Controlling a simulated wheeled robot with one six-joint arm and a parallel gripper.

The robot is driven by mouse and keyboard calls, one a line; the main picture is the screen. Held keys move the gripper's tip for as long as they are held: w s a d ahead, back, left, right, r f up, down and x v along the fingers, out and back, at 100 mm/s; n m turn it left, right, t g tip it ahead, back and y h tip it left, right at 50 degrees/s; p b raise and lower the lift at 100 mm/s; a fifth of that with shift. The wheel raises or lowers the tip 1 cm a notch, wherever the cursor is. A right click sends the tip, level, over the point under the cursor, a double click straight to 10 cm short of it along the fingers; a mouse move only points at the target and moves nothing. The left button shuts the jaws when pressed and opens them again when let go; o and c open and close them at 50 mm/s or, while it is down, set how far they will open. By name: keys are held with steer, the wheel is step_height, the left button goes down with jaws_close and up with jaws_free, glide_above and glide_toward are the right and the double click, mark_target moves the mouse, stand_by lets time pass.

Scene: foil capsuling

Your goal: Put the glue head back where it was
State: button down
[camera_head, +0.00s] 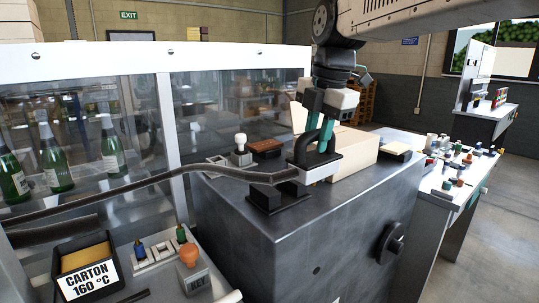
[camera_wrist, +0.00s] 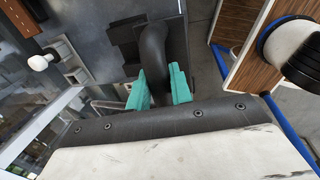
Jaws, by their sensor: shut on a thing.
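The glue head (camera_head: 322,171) is a pale block with dark upright parts, at the end of a thick dark hose (camera_head: 180,176). My gripper (camera_head: 319,140), with teal fingers, is shut on it from above, over the grey machine top. A black stand (camera_head: 272,202) sits just below and left of the glue head; whether they touch I cannot tell. In the wrist view, a dark curved part of the glue head (camera_wrist: 153,48) passes between the teal fingers of my gripper (camera_wrist: 159,90). Its lower side is hidden there.
A white-knobbed stamp (camera_head: 240,150), a brown brush-like block (camera_head: 265,146) and a cardboard box (camera_head: 352,155) stand behind on the grey machine (camera_head: 300,245). A glass-walled enclosure with green bottles (camera_head: 55,165) is at left. A cluttered table (camera_head: 455,180) is at right.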

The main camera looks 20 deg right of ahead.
steer(key=w+a+f, duration=0.4)
steer(key=w, duration=0.5)
steer(key=shift+f, duration=0.15)
steer(key=shift+a, duration=0.1)
steer(key=shift+f, duration=0.55)
steer(key=c, duration=1.3)
jaws_free()
steer(key=shift+f, duration=0.1)
steer(key=shift+o, duration=0.2)
